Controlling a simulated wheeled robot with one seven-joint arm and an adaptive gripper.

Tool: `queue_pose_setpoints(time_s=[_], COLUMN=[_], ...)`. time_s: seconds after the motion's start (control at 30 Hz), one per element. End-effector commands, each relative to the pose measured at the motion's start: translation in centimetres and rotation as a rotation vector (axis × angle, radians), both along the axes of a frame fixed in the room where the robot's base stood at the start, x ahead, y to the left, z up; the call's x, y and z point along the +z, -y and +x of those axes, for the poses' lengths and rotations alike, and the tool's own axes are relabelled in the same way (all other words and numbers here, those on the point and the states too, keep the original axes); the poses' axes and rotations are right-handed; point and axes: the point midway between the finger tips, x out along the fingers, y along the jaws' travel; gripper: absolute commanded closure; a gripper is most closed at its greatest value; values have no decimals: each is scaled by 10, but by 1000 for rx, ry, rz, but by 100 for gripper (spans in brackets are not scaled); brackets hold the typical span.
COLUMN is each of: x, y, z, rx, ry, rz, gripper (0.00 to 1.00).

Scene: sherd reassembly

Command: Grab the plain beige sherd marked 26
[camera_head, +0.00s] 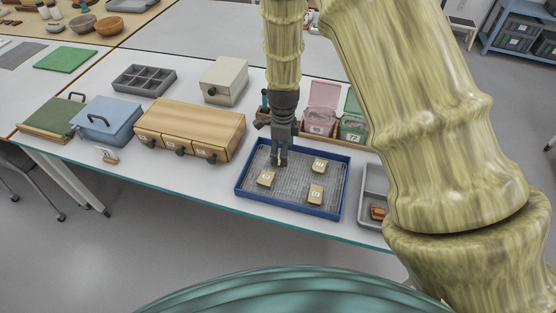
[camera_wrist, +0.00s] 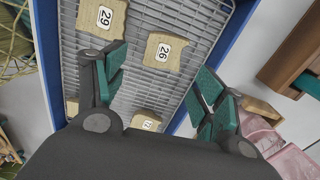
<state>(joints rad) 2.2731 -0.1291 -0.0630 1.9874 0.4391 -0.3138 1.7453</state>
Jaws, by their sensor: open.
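The plain beige sherd marked 26 (camera_wrist: 163,50) lies flat on the wire rack of the blue tray, its label facing up in the wrist view. My gripper (camera_wrist: 161,72) is open and empty above the rack, with the sherd ahead of and between its green-padded fingers, apart from both. In the head view my gripper (camera_head: 279,160) points down over the back left part of the tray (camera_head: 290,209) and mostly hides this sherd. A sherd marked 29 (camera_wrist: 100,18) lies close by, to the left in the wrist view.
Another labelled sherd (camera_wrist: 146,120) and a partly hidden sherd (camera_wrist: 72,108) lie on the rack. A wooden drawer box (camera_head: 190,130) stands left of the tray. Pink (camera_head: 321,108) and green bins stand behind it. A grey tray (camera_head: 368,190) with a reddish piece is at right.

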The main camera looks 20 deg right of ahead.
Motion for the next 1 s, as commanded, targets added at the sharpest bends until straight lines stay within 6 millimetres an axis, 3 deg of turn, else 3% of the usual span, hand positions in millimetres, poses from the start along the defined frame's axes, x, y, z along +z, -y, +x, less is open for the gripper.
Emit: queue_pose_setpoints(time_s=[0.5,0.83,1.0], x=[-45,-49,-49], y=[-7,-7,-7], z=[5,6,6], rx=[-1,-1,-1], ry=[-1,0,0], rz=[0,0,0], gripper=[30,30,59])
